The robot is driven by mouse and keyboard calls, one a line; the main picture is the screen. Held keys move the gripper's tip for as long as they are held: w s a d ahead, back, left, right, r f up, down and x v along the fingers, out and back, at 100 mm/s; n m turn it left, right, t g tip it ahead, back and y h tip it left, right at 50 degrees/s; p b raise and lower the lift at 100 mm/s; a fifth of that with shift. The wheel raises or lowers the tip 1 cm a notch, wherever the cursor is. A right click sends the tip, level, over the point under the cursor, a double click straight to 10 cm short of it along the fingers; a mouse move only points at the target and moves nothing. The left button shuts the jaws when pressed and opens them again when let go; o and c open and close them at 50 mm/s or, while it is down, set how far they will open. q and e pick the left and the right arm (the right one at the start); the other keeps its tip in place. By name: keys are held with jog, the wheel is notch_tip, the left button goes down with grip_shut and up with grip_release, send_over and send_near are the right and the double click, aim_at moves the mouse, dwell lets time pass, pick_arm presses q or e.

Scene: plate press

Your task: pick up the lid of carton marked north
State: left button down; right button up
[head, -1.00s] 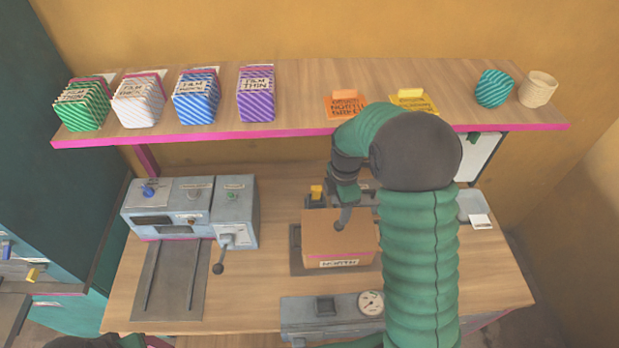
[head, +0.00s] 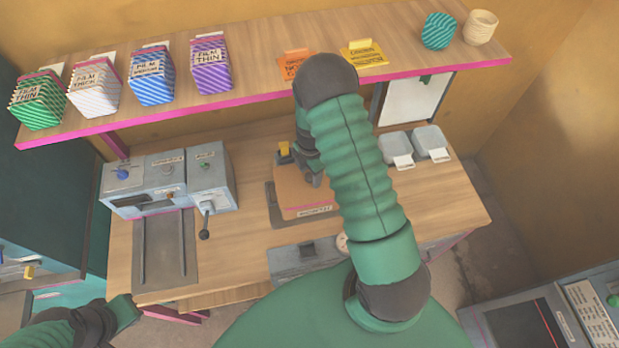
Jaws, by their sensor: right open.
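The carton marked north (head: 292,190) is a brown box on a dark mat (head: 273,207) at the middle of the bench. Its white front label (head: 315,211) is small and hard to read now. My right arm covers the carton's right side, so the lid and its edges are only partly seen. My right gripper (head: 313,178) is open at the carton's upper right, mostly hidden behind my own arm. I cannot tell whether its fingers touch the lid.
A grey machine (head: 170,178) with a lever (head: 205,225) stands left of the carton. A grey scale (head: 290,262) lies in front. Two grey trays (head: 430,140) sit at the right. A pink-edged shelf (head: 270,70) with film packs overhangs the back.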

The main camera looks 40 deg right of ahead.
jog(key=shift+s+a+r, duration=0.1)
jog(key=shift+s, duration=0.05)
jog(key=shift+c, duration=0.6)
jog(key=shift+w+a, duration=0.1)
jog(key=shift+w, duration=0.1)
jog(key=c, duration=0.7)
jog(key=shift+c, duration=1.3)
pick_arm(q)
jog(key=shift+s+a, duration=0.1)
pick_arm(e)
grip_shut()
pick_arm(q)
jog(key=shift+f, duration=0.15)
